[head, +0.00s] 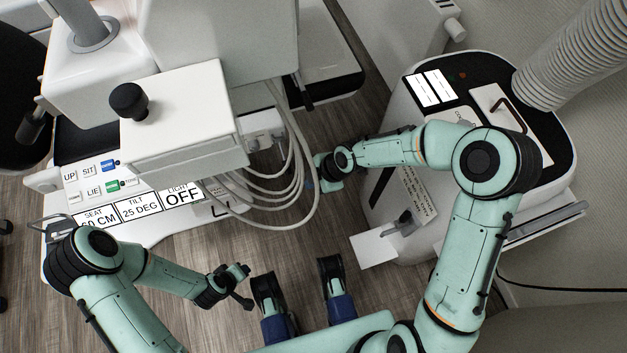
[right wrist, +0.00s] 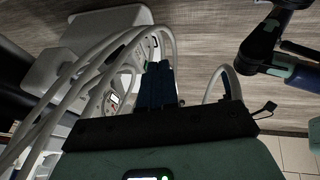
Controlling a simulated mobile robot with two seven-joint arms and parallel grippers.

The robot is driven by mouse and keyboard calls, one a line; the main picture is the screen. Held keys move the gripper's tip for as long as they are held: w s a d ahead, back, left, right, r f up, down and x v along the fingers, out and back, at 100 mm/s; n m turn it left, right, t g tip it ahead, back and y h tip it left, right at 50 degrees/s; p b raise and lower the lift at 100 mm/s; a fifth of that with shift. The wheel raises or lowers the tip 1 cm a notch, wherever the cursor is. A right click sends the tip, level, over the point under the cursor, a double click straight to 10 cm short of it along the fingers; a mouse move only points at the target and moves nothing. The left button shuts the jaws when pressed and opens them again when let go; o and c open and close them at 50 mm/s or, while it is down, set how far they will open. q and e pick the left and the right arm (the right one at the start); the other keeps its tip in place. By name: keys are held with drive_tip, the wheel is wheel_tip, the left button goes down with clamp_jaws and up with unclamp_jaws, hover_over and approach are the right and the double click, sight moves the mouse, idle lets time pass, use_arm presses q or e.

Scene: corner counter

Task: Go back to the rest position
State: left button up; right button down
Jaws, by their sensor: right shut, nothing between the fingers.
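My right arm reaches across the middle of the head view. Its gripper (head: 312,184) is beside a bundle of white hoses (head: 285,185); I cannot tell whether it touches them. In the right wrist view its dark blue fingers (right wrist: 158,70) are together, with nothing visible between them. White hoses (right wrist: 95,75) pass close along the left of the fingers there. My left arm is bent at the lower left of the head view. Its small dark gripper (head: 243,286) is over the floor, and its finger opening is too small to judge.
A white unit with a control panel (head: 110,180) and screens reading TILT 25 DEG and LIGHT OFF stands at the left. A white machine (head: 405,110) with a ribbed hose (head: 570,65) stands at the right, close under my right arm. Wooden floor (head: 225,320) shows between them.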

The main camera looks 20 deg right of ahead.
idle(0.3)
